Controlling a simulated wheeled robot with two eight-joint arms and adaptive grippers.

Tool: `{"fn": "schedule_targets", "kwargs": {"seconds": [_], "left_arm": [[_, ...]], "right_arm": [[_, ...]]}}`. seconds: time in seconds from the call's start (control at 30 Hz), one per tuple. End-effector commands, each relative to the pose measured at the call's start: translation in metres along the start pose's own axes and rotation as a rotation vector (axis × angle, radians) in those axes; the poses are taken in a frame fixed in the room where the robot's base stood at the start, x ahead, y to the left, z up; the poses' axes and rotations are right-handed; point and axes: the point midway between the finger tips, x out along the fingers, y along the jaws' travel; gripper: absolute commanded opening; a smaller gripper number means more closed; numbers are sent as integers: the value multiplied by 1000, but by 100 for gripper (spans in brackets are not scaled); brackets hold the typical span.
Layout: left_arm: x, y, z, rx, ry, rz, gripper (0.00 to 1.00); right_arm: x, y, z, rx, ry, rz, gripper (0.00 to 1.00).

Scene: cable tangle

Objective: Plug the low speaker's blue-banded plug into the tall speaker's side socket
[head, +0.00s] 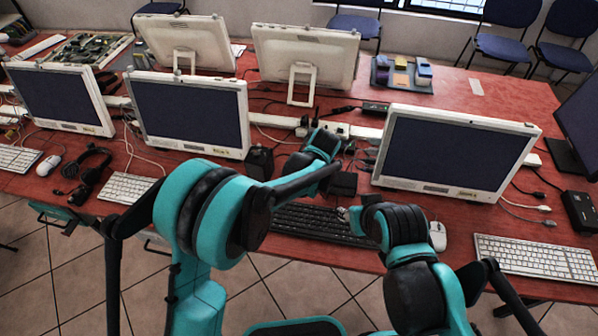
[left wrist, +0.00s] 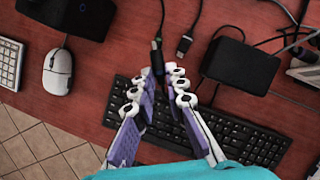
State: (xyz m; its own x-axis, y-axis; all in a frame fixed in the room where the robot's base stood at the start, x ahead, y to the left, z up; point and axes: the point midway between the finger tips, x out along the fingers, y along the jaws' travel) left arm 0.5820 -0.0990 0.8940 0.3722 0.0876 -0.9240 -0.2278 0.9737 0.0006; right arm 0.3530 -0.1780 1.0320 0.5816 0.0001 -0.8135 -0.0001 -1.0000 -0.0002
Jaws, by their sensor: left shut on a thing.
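The tall speaker (head: 260,163) is a black box left of the middle of the table. It also shows at the top left of the left wrist view (left wrist: 70,18), with a small blue mark on it. The low speaker looks like the flat black box (left wrist: 238,65) behind the black keyboard, also in the head view (head: 343,185). My left gripper (left wrist: 160,78) is shut on a black plug (left wrist: 157,56) above the keyboard's back edge; no blue band is visible. A second dark plug (left wrist: 184,45) lies to its right. My right gripper (head: 345,213) is over the keyboard, its fingers mostly hidden.
The black keyboard (left wrist: 240,135) lies under my left gripper. A white mouse (left wrist: 58,70) and white keyboard (left wrist: 10,62) lie to its left. Monitors (head: 190,112) (head: 455,150) stand on either side. Loose black cables cross the table. Bare red table shows between mouse and plug.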

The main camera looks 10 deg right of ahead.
Motion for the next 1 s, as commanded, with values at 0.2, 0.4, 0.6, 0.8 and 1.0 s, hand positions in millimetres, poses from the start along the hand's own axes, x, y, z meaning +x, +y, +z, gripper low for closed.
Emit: {"fn": "schedule_targets", "kwargs": {"seconds": [0.2, 0.4, 0.6, 0.8, 1.0], "left_arm": [[0, 0, 0, -1, 0, 0, 0], [0, 0, 0, -1, 0, 0, 0], [9, -2, 9, -120, 17, 46, 0], [30, -2, 30, -478, 35, 193, 0], [41, 1, 42, -768, 14, 319, 0]], "right_arm": [[0, 0, 0, 0, 0, 0, 40], [0, 0, 0, 0, 0, 0, 40], [2, 0, 1, 0, 0, 0, 40], [5, 0, 4, 0, 0, 0, 40], [8, 0, 6, 0, 0, 0, 40]]}}
